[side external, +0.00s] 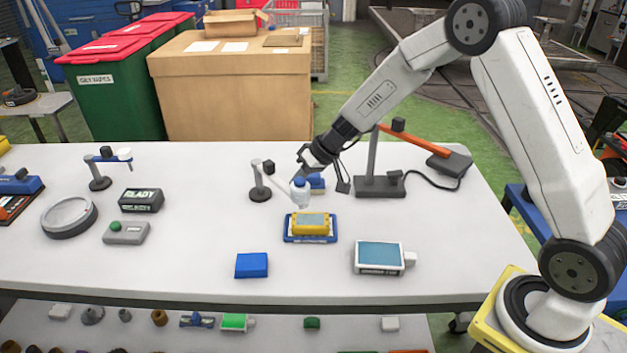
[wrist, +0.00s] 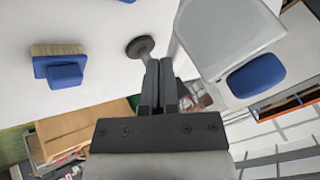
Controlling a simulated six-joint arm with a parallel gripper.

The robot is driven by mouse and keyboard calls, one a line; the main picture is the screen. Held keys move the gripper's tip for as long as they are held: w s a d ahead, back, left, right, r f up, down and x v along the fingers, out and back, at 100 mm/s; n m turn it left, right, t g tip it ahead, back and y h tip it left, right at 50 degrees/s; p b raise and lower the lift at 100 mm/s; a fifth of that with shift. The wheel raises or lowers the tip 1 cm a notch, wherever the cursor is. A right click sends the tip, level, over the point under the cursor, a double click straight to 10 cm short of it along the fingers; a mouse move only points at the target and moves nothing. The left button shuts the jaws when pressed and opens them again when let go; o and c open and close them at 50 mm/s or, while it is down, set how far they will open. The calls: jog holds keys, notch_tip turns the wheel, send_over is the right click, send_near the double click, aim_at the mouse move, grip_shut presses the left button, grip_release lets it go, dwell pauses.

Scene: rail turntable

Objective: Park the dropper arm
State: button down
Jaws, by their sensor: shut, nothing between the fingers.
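My gripper (side external: 304,161) is shut and empty, just above and behind the bottle; contact cannot be told. In the wrist view, my gripper's fingers (wrist: 159,78) are together. A large pale part with a blue end (wrist: 255,76) is close on their right, and a dark round base (wrist: 140,46) is beyond them.
An orange-armed stand (side external: 375,186) with a cable is right of my gripper. A screen box (side external: 379,256) and a blue block (side external: 251,265) lie in front. A brush (wrist: 62,66) lies on the table. Bare table is left of the dropper stand.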

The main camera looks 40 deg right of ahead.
aim_at(285, 188)
jog(key=shift+a, duration=0.15)
jog(key=shift+a+m+t+h, duration=0.5)
jog(key=shift+a+m, duration=0.6)
jog(key=shift+a, duration=0.3)
jog(key=w+a+m+h, duration=0.8)
jog(key=w+a+m, duration=0.3)
jog(key=a+m, duration=0.1)
jog(key=shift+a+m, duration=0.25)
jog(key=shift+m, duration=0.25)
dwell(0.4)
jog(key=shift+s, duration=0.15)
